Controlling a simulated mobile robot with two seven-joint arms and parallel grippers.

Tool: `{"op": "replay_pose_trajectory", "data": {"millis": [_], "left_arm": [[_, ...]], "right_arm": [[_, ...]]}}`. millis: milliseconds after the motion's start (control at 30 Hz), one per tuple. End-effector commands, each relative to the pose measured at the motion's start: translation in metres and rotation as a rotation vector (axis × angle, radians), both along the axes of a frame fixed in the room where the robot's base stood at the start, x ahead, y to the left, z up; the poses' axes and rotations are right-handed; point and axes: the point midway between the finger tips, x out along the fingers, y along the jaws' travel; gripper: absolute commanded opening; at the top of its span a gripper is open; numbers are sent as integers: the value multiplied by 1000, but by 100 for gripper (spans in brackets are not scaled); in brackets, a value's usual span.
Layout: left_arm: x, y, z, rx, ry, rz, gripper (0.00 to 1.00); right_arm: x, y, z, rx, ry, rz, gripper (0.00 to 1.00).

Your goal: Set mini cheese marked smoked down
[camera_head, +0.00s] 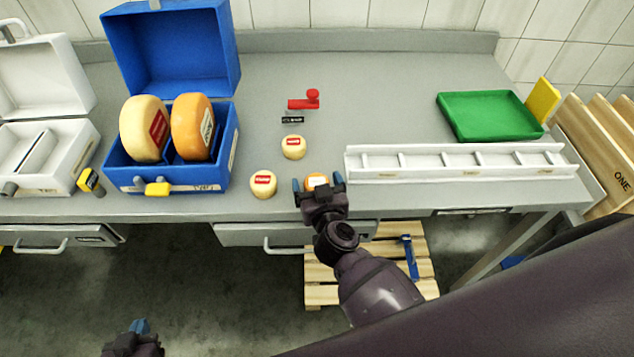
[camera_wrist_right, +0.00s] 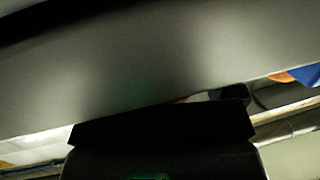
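A small orange mini cheese (camera_head: 315,180) with a pale label sits at the front edge of the bench; its lettering is too small to read. My right gripper (camera_head: 318,186) is at this cheese, its blue fingertips spread to either side with a gap. The gripper hides the cheese's near part. Two pale mini cheeses with red labels stand nearby, one to the left (camera_head: 263,184) and one behind (camera_head: 293,147). My left gripper (camera_head: 137,338) is low at the bottom edge, away from the bench and partly cut off. The right wrist view is mostly a blurred grey surface.
An open blue case (camera_head: 228,150) holds two large cheese wheels at left, beside a white case (camera_head: 50,165). A white divided rack (camera_head: 455,174) lies right of the cheeses, with a green tray (camera_head: 488,115) behind. A red stamp-like object (camera_head: 304,103) and small black sign (camera_head: 292,120) stand mid-bench.

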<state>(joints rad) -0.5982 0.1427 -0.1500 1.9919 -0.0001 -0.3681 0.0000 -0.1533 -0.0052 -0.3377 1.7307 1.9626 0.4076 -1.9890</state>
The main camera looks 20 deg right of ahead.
Motion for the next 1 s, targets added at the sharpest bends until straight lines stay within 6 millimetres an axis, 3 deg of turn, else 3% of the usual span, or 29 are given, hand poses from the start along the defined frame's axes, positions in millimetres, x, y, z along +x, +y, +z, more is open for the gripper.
{"op": "replay_pose_trajectory", "data": {"millis": [333,533,800,1000], "left_arm": [[-3,1,-5,0,8,2,0],[-6,1,-23,0,17,2,0],[-3,1,-1,0,9,2,0],[-2,0,2,1,2,1,0]], "right_arm": [[0,0,-1,2,0,-1,89],[0,0,-4,4,0,-2,89],[-56,6,11,-3,2,1,89],[-88,9,15,0,1,0,89]]}}
